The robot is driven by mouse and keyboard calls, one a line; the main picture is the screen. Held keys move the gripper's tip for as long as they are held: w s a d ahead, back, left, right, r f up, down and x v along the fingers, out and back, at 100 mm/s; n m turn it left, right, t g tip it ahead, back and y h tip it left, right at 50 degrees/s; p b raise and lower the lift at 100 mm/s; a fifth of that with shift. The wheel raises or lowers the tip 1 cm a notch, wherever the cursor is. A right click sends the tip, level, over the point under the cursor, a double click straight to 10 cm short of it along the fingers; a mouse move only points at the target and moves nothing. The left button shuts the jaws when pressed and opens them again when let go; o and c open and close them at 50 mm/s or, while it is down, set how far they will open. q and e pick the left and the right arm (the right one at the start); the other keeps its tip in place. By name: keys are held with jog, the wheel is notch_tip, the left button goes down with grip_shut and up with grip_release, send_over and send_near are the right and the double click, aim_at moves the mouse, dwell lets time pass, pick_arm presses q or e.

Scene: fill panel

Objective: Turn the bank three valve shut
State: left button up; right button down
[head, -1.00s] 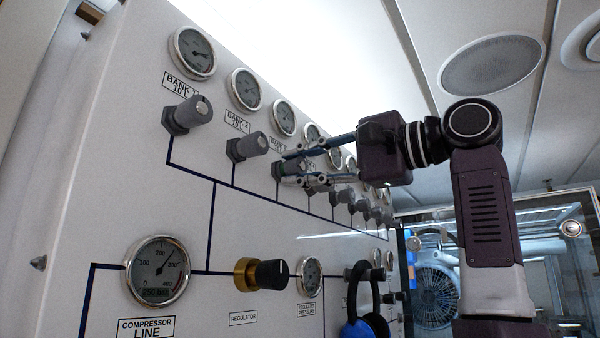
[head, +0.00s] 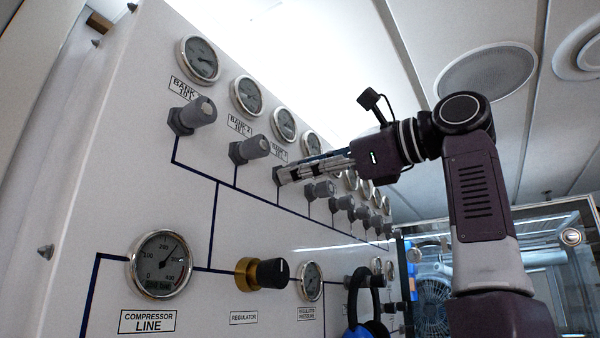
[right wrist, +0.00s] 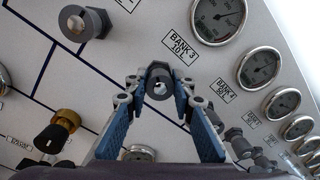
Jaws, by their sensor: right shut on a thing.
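The bank three valve (right wrist: 159,73) is a dark grey knob on the white panel, below the "BANK 3 10 L" label (right wrist: 180,47) in the right wrist view. My right gripper (right wrist: 160,87) has one blue-and-grey finger on each side of the knob and is shut on it. In the head view the right gripper (head: 286,174) reaches in from the right, with its fingers seen nearly edge-on and covering most of the knob. The bank three gauge (head: 284,124) is above it. My left gripper is not in view.
The bank two valve (head: 250,150) and bank one valve (head: 193,115) stick out to the left in the head view. More valves (head: 319,190) follow closely on the right. Below are the regulator knob (head: 262,273), the compressor line gauge (head: 160,265) and a blue-and-black headset (head: 366,300).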

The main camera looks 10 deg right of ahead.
jog(key=m, duration=0.5)
jog(key=shift+m, duration=0.4)
jog(key=shift+m+b, duration=0.35)
jog(key=shift+m, duration=0.85)
jog(key=shift+w+m, duration=0.1)
jog(key=shift+m, duration=1.1)
jog(key=shift+f, duration=0.15)
jog(key=c, duration=1.6)
grip_release()
jog(key=shift+d, duration=0.1)
